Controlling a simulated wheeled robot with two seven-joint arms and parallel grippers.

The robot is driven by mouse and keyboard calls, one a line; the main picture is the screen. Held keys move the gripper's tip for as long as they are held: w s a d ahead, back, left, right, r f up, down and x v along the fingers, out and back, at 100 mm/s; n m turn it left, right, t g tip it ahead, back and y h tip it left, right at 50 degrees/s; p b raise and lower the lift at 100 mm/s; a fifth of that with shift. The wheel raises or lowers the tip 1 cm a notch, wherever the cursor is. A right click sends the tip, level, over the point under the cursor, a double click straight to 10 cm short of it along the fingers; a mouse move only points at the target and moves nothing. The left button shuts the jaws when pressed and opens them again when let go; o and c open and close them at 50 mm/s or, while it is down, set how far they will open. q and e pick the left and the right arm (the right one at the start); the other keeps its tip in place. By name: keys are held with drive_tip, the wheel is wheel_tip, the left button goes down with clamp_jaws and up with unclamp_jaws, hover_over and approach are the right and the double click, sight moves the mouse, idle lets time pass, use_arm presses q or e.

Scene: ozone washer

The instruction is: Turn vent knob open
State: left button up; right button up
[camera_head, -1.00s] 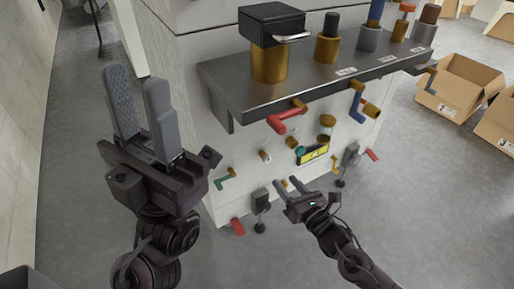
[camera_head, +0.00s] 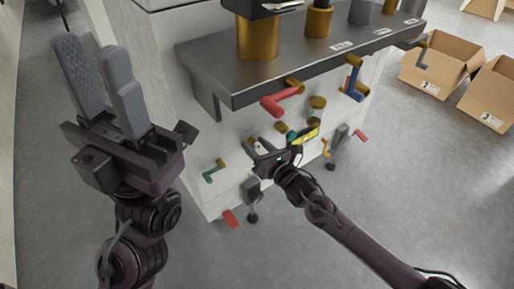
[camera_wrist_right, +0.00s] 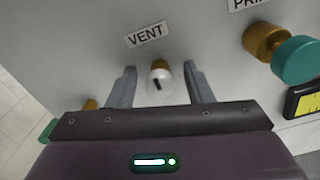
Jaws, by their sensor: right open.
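The vent knob (camera_wrist_right: 159,81) shows in the right wrist view below a "VENT" label (camera_wrist_right: 147,35). It is a small whitish knob with a dark mark, on a gold stem on the white machine panel. My right gripper (camera_wrist_right: 160,84) is open, with one grey finger on each side of the knob and a gap visible on both sides. In the head view my right gripper (camera_head: 262,146) is at the panel and hides most of the knob. My left gripper (camera_head: 98,75) is open and empty, raised at the left, away from the panel.
A red-handled valve (camera_head: 280,101) and a blue-handled valve (camera_head: 352,80) sit above under the metal shelf (camera_head: 240,85). A green-handled valve (camera_head: 213,171) is lower left. A teal knob (camera_wrist_right: 296,62) and a yellow display (camera_wrist_right: 306,103) are close on the right. Cardboard boxes (camera_head: 436,65) stand at right.

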drive_tip(key=c, duration=1)
